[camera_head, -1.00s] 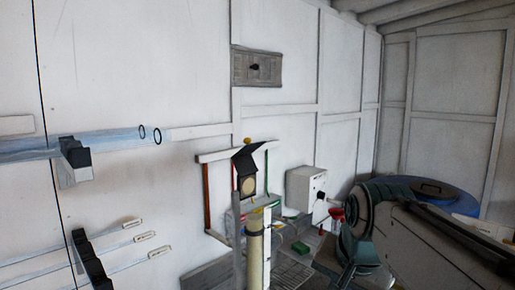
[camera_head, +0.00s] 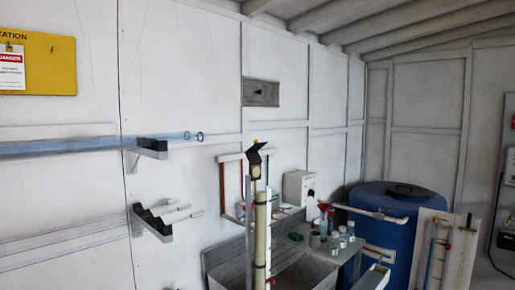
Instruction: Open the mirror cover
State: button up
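A small dark head (camera_head: 254,160) with a black flap tops the tall tan column (camera_head: 260,235) near the middle of the view. It looks like the mirror and its cover. The flap is tilted up above a small tan round face (camera_head: 254,172). At this size I cannot tell how far the cover is open. My gripper and arm are not in view.
A sink (camera_head: 312,272) stands behind the column. Bottles (camera_head: 343,238) stand on a bench in front of a blue barrel (camera_head: 375,232). A white box (camera_head: 298,187) hangs on the wall. Black brackets (camera_head: 150,148) hold tubes at left. A board (camera_head: 440,255) stands at right.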

aim_at(253, 157)
jog(key=u, duration=0.8)
jog(key=i, duration=1.45)
jog(key=z, duration=0.7)
